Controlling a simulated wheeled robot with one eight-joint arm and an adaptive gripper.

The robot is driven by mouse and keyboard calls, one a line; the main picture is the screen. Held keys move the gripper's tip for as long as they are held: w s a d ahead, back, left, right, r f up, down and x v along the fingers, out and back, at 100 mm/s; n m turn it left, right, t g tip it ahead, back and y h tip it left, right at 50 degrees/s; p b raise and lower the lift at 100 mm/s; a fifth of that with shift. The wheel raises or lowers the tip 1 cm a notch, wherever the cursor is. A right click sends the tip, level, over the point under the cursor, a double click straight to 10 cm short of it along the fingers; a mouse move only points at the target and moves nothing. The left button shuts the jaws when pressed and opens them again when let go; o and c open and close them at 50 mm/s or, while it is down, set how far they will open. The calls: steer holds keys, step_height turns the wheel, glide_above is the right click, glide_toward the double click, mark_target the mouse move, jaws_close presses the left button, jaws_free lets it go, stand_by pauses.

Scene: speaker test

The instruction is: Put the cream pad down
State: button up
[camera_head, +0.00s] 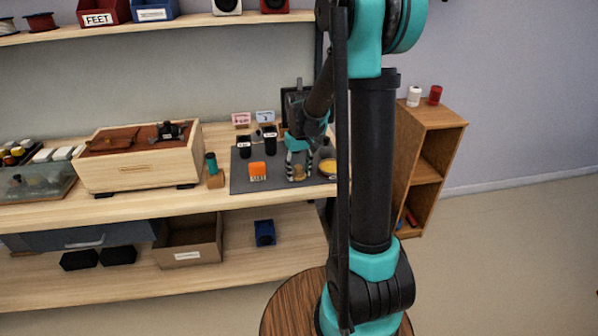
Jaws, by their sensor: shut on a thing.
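My gripper (299,177) hangs over the right part of a dark grey mat (240,183) on the workbench, its striped fingers pointing down. It is shut on a small yellowish-cream thing (299,171), which I take to be the cream pad. The fingers hide much of it. At this size I cannot tell whether its underside touches the mat.
An orange block (257,171) stands left of my gripper, and a yellow round dish (327,167) is close on its right. Dark cups (244,146) stand behind. A green-topped item (211,163) is beside the mat's left edge. The mat's front left is bare.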

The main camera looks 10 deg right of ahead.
mark_target(299, 167)
steer(key=o, duration=1.2)
steer(key=shift+f, duration=0.15)
step_height(299, 167, up, 12)
steer(key=s+d+f+m+t, duration=0.1)
steer(key=s+f, duration=0.3)
steer(key=s, duration=0.3)
steer(key=s+d+f+m+t, duration=0.1)
steer(key=s+f, duration=0.3)
steer(key=s, duration=0.3)
steer(key=s+d+f+m+t, duration=0.1)
steer(key=s+d+f+t, duration=0.1)
steer(key=s+f, duration=0.2)
steer(key=shift+s+f, duration=0.2)
steer(key=shift+s, duration=1.65)
